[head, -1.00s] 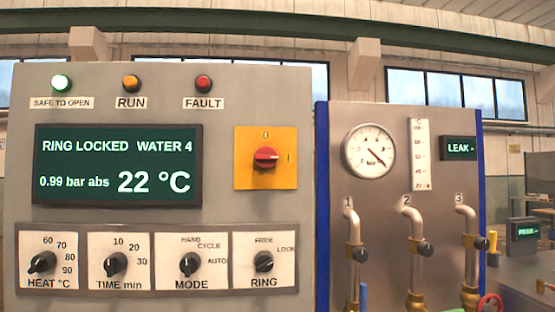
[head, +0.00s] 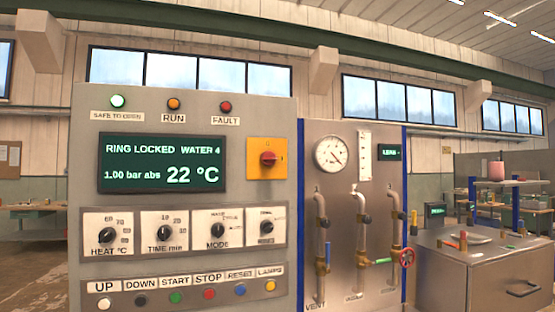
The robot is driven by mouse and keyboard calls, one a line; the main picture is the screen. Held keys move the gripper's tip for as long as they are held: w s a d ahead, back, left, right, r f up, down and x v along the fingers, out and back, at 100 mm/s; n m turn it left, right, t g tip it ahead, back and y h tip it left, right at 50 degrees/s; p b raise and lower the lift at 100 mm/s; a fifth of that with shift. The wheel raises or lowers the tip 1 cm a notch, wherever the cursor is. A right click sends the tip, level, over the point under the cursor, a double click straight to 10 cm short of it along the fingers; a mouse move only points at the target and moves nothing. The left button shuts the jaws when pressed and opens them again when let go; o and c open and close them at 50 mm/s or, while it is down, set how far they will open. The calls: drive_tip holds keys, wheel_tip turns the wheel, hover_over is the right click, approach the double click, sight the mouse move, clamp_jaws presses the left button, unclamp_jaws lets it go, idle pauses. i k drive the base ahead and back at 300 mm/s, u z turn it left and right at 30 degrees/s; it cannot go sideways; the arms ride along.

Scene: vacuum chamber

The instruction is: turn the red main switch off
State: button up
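The red main switch (head: 268,158) is a rotary knob on a yellow plate (head: 258,173) at the upper right of the grey control panel (head: 284,118). Its handle looks roughly horizontal, towards the I mark at the right, though it is small here. The display (head: 150,188) is lit and reads RING LOCKED, WATER 4, 1.00 bar abs and 22 °C. My gripper and arm are not in view, and nothing covers the switch.
Several black knobs (head: 164,232) sit below the display, above a row of push buttons (head: 209,294). A metal cabinet (head: 500,290) stands farther right. Open floor (head: 35,275) shows at left.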

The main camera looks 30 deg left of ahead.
sight(268, 158)
drive_tip(key=u, duration=0.75)
drive_tip(key=i, duration=0.65)
drive_tip(key=u, duration=0.7)
